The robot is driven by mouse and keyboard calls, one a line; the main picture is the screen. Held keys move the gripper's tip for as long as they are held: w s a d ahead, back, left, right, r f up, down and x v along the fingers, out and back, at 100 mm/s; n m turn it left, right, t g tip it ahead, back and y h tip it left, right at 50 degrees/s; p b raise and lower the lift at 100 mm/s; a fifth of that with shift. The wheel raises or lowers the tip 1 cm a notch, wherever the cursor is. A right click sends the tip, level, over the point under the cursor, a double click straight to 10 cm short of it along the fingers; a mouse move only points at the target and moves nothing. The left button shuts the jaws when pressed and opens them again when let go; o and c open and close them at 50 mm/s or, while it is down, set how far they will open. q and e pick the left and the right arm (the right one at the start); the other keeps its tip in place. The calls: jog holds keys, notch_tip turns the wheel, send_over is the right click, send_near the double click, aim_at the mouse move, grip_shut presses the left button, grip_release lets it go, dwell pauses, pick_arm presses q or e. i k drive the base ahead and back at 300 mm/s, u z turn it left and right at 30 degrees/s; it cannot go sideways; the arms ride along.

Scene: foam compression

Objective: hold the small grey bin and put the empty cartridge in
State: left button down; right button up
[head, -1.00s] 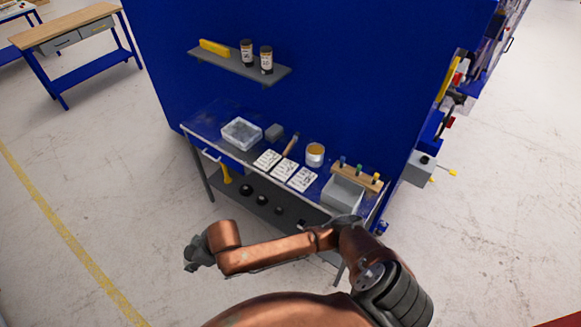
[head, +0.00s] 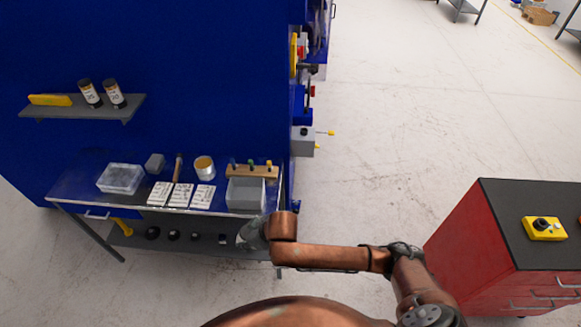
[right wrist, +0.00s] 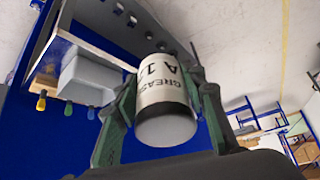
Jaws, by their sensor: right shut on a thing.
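The small grey bin (head: 245,196) stands open at the right end of the workbench, in front of a wooden rack. It also shows in the right wrist view (right wrist: 90,82). My right gripper (right wrist: 165,98) is shut on a cartridge (right wrist: 163,88), a white-and-grey cylinder labelled "GREASE A 1" with the rest cut off. I cannot tell whether it is empty. In the head view my right gripper (head: 249,235) is at the bench's front edge, just in front of the grey bin and apart from it. My left gripper is not in view.
The workbench (head: 80,187) also carries a clear box (head: 120,178), white cards (head: 180,195), a tin (head: 204,167) and the wooden rack (head: 252,171) with coloured-handled tools. A shelf (head: 120,108) holds two labelled cartridges. A red cabinet (head: 470,240) stands at right, with free floor between.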

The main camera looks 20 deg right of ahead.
aim_at(247, 198)
jog(key=z, duration=0.15)
jog(key=i, duration=1)
